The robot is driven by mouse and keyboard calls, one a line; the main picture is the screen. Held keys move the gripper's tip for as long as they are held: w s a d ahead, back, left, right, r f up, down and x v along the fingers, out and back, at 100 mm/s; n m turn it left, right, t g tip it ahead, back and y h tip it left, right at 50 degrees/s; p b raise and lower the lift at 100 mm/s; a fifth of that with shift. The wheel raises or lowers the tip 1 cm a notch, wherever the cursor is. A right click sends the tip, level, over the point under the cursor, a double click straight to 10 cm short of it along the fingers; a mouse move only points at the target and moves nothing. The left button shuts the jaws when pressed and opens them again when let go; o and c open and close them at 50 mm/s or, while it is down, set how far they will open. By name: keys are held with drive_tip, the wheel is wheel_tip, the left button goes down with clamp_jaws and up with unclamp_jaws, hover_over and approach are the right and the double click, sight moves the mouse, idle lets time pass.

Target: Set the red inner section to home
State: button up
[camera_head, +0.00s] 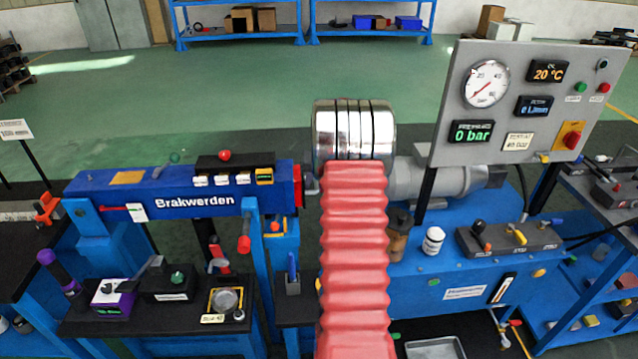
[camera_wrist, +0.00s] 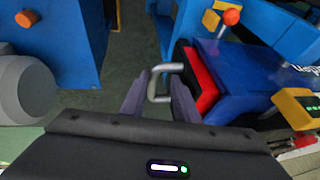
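The red inner section (camera_wrist: 203,82) shows as a short red end with a black edge at the end of the blue boom (camera_wrist: 235,75) in the wrist view. In the head view, the red inner section (camera_head: 298,186) shows as a narrow red band at the right end of the blue boom marked "Brakwerden" (camera_head: 180,193). A grey metal loop handle (camera_wrist: 166,67) sticks out from the red end. My gripper (camera_wrist: 160,82) is open, with its two purple-grey fingers apart and around the handle. In the head view my gripper is hidden behind my arm.
A gauge panel (camera_head: 520,105) and a blue bench with a lever block (camera_head: 508,239) stand to the right. A black table (camera_head: 155,318) with small devices lies below the boom. In the wrist view, a grey cylinder (camera_wrist: 25,90) is at left and a yellow block (camera_wrist: 295,108) at right.

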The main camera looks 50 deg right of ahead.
drive_tip(key=shift+o, duration=0.3)
drive_tip(key=shift+s+d+r, duration=0.15)
drive_tip(key=v, duration=1.3)
drive_tip(key=shift+r, duration=0.2)
